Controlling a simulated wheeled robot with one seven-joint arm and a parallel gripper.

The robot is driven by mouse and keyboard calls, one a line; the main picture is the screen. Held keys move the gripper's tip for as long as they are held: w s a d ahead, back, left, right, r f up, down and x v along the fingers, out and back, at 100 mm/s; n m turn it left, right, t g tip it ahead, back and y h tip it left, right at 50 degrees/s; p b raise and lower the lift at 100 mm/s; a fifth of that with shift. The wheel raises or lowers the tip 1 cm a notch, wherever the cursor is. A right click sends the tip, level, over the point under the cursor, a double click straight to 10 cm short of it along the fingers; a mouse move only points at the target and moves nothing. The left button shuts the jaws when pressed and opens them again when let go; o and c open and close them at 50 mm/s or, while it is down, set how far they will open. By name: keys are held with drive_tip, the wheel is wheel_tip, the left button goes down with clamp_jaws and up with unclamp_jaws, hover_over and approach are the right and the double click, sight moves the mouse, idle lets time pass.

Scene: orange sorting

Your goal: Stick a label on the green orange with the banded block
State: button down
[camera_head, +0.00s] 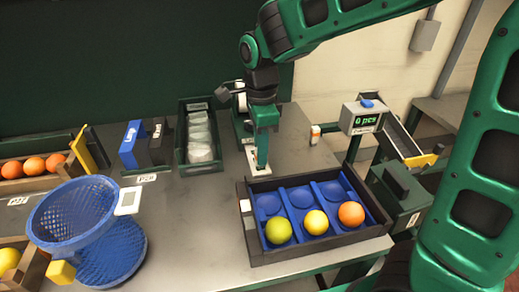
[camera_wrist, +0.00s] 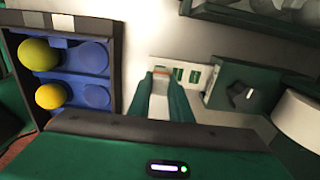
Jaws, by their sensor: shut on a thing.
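My gripper (camera_head: 262,164) is shut on a pale block with an orange band (camera_wrist: 159,84), held between the fingertips in the wrist view. In the head view the fingers hide most of the block. The fingertips are at a white label card (camera_wrist: 203,72) with green labels, lying on the table; whether the block touches it I cannot tell. The green orange (camera_head: 278,230) sits in the front-left cup of the dark-rimmed tray (camera_head: 312,255), right of and nearer than my gripper. It also shows in the wrist view (camera_wrist: 38,54).
A yellow fruit (camera_head: 315,222) and an orange (camera_head: 351,214) share the tray's front row; its back cups are empty. A counter display (camera_head: 365,116) stands behind right. A blue basket (camera_head: 70,212) and a bin of bags (camera_head: 200,140) stand left. Bare table lies between.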

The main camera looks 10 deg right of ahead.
drive_tip(key=shift+f, duration=0.55)
idle(1.1)
drive_tip(key=shift+r, duration=0.15)
drive_tip(key=shift+r, duration=3.4)
